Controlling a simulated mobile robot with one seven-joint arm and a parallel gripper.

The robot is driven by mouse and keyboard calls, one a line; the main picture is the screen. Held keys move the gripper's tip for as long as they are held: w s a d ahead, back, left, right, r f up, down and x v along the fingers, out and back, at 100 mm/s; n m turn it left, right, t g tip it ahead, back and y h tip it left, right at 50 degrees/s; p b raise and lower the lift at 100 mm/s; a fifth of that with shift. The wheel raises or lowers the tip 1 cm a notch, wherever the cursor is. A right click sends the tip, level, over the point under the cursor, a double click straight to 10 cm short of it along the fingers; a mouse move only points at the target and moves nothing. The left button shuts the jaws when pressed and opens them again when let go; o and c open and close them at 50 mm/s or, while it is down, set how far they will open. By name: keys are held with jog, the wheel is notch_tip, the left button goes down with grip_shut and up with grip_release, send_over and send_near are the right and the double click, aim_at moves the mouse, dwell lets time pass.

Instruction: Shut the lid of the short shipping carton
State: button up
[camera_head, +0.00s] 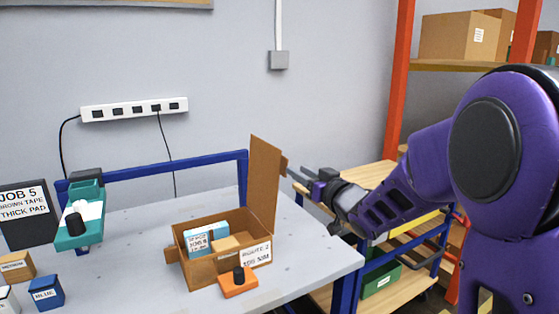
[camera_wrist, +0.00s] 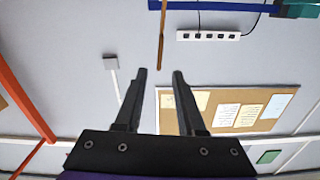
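The short shipping carton (camera_head: 205,266) stands on the grey table, its label on the near side. Its brown lid (camera_head: 264,175) stands upright, hinged on the right side, so the carton is open. Inside are a blue-and-white box (camera_head: 207,238) and a small tan block (camera_head: 226,244). My gripper (camera_head: 291,173) is just right of the lid, near its upper half, with its fingers apart and nothing between them. In the wrist view my gripper (camera_wrist: 159,73) is open, and the lid shows edge-on as a thin brown strip (camera_wrist: 162,35) ahead of the fingertips. I cannot tell whether they touch.
An orange block with a black knob (camera_head: 238,282) sits in front of the carton. A blue rail (camera_head: 165,170) runs behind. A shelf rack stands right.

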aim_at(281, 160)
jog(key=x, duration=1.1)
grip_shut()
dwell(1.1)
